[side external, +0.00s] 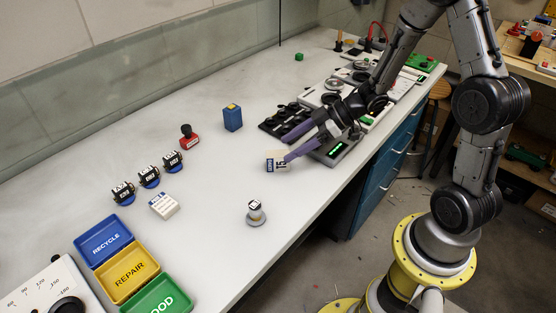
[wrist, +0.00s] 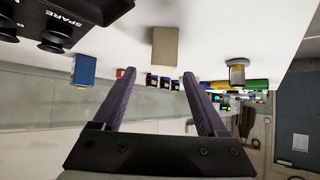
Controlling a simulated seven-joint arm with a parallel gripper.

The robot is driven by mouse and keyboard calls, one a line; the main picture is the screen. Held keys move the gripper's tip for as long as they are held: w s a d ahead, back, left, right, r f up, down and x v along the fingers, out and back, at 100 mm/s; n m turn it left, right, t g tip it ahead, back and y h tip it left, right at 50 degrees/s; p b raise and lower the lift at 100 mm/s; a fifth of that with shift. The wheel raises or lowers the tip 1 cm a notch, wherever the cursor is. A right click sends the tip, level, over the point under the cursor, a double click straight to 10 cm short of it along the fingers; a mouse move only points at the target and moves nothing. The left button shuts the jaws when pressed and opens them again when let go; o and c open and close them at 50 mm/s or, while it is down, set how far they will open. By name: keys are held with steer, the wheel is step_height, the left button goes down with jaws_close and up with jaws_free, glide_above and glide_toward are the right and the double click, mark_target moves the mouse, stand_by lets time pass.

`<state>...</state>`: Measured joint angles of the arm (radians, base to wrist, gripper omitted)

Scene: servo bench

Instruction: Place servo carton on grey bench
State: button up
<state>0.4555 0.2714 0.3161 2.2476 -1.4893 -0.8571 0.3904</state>
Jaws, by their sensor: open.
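A small tan carton (side external: 275,161) with a dark-blue and white label stands on the grey bench (side external: 225,180), near the middle of the side view. In the wrist view, which looks upside down, the carton (wrist: 165,47) shows a plain tan face just beyond the fingertips. It rests on the pale bench top (wrist: 215,30). My gripper (side external: 286,150) has its two purple fingers spread, one tip close by the carton in the side view. In the wrist view my gripper (wrist: 157,73) is empty, with a gap between the fingers. Contact with the carton cannot be told.
A blue box (side external: 232,118), a red stamp (side external: 189,140), a white labelled box (side external: 164,206) and a small grey labelled piece (side external: 256,213) stand around. Several black servos (side external: 148,176) and sorting trays (side external: 130,272) lie left. Equipment crowds the right; the middle is clear.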

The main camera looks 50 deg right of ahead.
mark_target(269, 160)
steer(key=shift+x, duration=3.8)
steer(key=shift+s+a+r, duration=0.1)
jaws_close()
